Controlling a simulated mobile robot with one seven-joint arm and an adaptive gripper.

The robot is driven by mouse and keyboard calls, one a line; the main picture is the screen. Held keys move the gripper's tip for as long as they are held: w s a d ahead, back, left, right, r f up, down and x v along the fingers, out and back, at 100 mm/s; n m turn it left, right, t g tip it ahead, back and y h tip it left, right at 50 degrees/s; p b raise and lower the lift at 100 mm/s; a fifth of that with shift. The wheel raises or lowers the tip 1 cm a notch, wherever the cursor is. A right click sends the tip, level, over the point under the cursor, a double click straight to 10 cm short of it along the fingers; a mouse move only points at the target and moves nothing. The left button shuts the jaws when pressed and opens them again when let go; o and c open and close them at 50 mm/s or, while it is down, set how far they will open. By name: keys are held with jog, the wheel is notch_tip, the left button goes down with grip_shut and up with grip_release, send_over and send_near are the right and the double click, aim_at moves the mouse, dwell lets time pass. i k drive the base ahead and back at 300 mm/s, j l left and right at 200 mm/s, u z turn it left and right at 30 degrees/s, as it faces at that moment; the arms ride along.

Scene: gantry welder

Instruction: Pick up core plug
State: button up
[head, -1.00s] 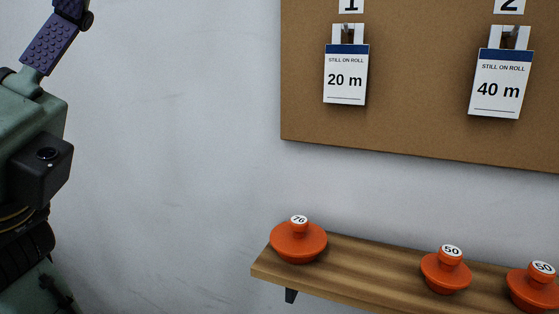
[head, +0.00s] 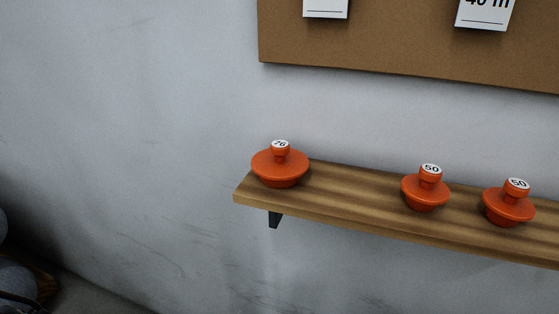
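Three orange core plugs stand upright on a wooden wall shelf (head: 345,191) in the head view. The wider plug marked 76 (head: 280,168) sits at the shelf's left end. A smaller plug marked 50 (head: 425,190) stands near the middle of the picture's right half. Another plug marked 50 (head: 509,205) stands to its right. The plugs are apart from each other, each with a knob and a white number label on top. My gripper is out of view.
A brown board (head: 400,45) with hanging white cards, cut off at the top, is on the wall above the shelf. A dark bracket (head: 275,219) supports the shelf. Dark rounded objects (head: 15,280) show at the lower left. The wall left of the shelf is bare.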

aim_at(280, 166)
jog(key=k+l, duration=0.45)
jog(key=k, duration=0.25)
jog(key=k+u, duration=0.1)
jog(key=u, duration=0.3)
jog(key=k+l+u, duration=0.1)
jog(key=u, duration=0.25)
jog(key=k+u, duration=0.15)
jog(key=u, duration=0.85)
jog(key=k+j+z, duration=0.1)
jog(key=z, duration=0.2)
jog(key=k+z, duration=0.1)
jog(key=z, duration=0.2)
jog(key=i+j+z, duration=0.25)
jog(key=i+j, duration=0.1)
jog(key=i, duration=0.2)
jog(key=i+j, duration=0.1)
jog(key=i, duration=0.2)
